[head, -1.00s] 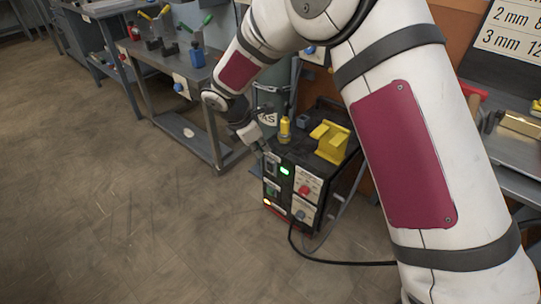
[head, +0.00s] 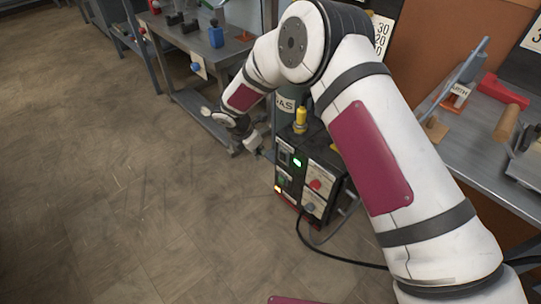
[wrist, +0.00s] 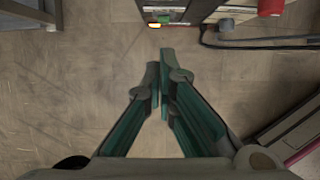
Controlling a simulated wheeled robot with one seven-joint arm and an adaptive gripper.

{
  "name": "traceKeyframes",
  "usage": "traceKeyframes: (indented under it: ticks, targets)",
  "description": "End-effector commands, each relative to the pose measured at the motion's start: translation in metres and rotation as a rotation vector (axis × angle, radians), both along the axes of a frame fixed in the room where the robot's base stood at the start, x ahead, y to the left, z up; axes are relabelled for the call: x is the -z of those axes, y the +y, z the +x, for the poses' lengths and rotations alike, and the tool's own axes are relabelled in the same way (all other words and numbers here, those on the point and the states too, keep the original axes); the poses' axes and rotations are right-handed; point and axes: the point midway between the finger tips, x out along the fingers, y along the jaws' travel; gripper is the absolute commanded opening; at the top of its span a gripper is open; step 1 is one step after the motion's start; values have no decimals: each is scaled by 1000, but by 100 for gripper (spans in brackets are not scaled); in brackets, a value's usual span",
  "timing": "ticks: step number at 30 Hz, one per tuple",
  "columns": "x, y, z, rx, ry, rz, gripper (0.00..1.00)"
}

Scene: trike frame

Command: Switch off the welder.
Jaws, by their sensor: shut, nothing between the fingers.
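The welder (head: 303,203) is a dark box with a white-labelled front in the head view. A lit green lamp (head: 297,162), a red knob (head: 315,183), a grey knob (head: 309,208) and a lit amber lamp (head: 278,189) show on its front. A dark switch (head: 284,158) sits left of the green lamp; its position is too small to read. My gripper (head: 266,156) is at the upper left of the front. In the wrist view my gripper (wrist: 160,58) is shut and empty, its tips just short of the welder's lower edge (wrist: 190,17) in the picture.
A black cable (head: 340,258) runs from the welder across the floor. A yellow-topped part (head: 300,118) stands on the welder. A metal bench (head: 215,50) is behind on the left, a workbench (head: 455,150) on the right. The floor at left is open.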

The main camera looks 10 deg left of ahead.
Motion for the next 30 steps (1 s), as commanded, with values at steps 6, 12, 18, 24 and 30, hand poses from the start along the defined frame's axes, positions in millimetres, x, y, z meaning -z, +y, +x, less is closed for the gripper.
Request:
traceKeyframes:
  ticks: [6,12,18,24,30]
  targets:
    - [30,-7,7,3,3,-2,0]
    - [68,-16,19,4,2,-1,0]
    - [94,-26,34,7,-2,1,0]
    - [89,-41,52,4,0,0,0]
    - [87,-46,59,2,1,0,0]
